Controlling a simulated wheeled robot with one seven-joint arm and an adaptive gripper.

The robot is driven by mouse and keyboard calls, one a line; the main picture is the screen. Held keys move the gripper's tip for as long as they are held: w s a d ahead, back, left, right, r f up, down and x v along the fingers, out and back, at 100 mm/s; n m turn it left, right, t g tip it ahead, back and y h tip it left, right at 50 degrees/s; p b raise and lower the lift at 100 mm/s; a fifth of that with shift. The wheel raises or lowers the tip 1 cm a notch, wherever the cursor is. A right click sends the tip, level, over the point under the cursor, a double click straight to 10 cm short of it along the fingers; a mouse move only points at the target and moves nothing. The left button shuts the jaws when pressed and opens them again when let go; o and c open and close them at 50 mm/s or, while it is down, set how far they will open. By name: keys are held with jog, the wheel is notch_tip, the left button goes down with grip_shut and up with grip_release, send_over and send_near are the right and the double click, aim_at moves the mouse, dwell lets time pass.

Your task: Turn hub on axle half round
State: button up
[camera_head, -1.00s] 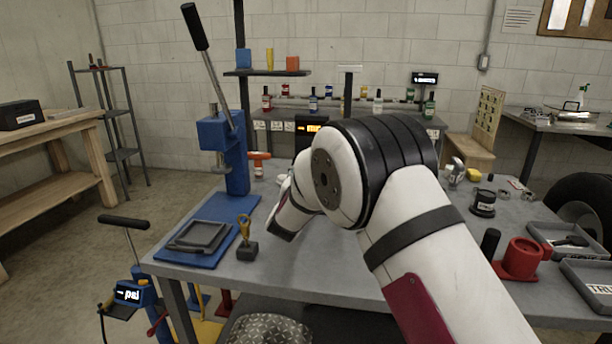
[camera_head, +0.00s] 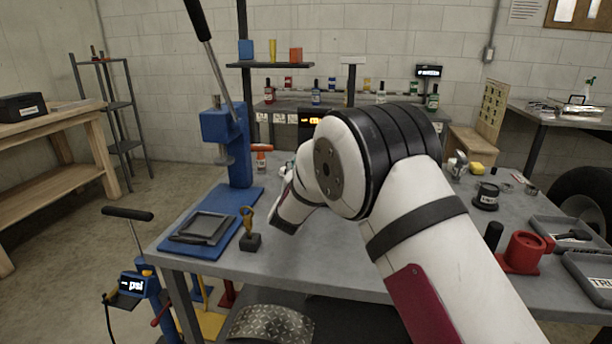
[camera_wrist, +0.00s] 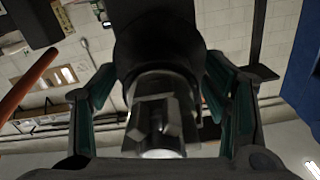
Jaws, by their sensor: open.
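In the wrist view my gripper (camera_wrist: 158,78) is open, with one finger on each side of a dark round body with a shiny metal end (camera_wrist: 158,115). This piece lies between the fingers; I cannot tell whether they touch it, or whether it is the hub or the axle. In the head view my arm covers the middle of the bench, and the gripper's fingertips are hidden behind it. No hub on an axle can be made out clearly there.
A red cup-shaped holder (camera_head: 523,252) and trays stand at right. Bottles line the back.

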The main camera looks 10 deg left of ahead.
jog(key=s, duration=1.1)
jog(key=shift+s+a, duration=0.2)
jog(key=shift+s, duration=0.15)
jog(key=s+d+r+n+g+y+p, duration=0.1)
jog(key=s+d+r+g+y+p, duration=0.15)
jog(key=s+d+r, duration=0.45)
jog(key=s+d+r+n+g+y+p, duration=0.2)
jog(key=s+d+r+g+p, duration=0.15)
jog(key=d+r, duration=0.4)
jog(key=s+d+g+h+p, duration=0.1)
jog(key=s+d, duration=0.4)
jog(key=s, duration=0.7)
jog(key=s+d+r+g+h+p, duration=0.1)
jog(key=s+d+g, duration=0.3)
jog(key=s, duration=0.8)
jog(key=s+d+r+g+h+p, duration=0.1)
jog(key=s+d+g+h+p, duration=0.1)
jog(key=s+d, duration=0.6)
jog(key=s, duration=0.5)
jog(key=shift+d+g, duration=0.2)
jog(key=shift+g, duration=0.2)
jog(key=shift+r, duration=0.1)
jog(key=shift+c, duration=0.5)
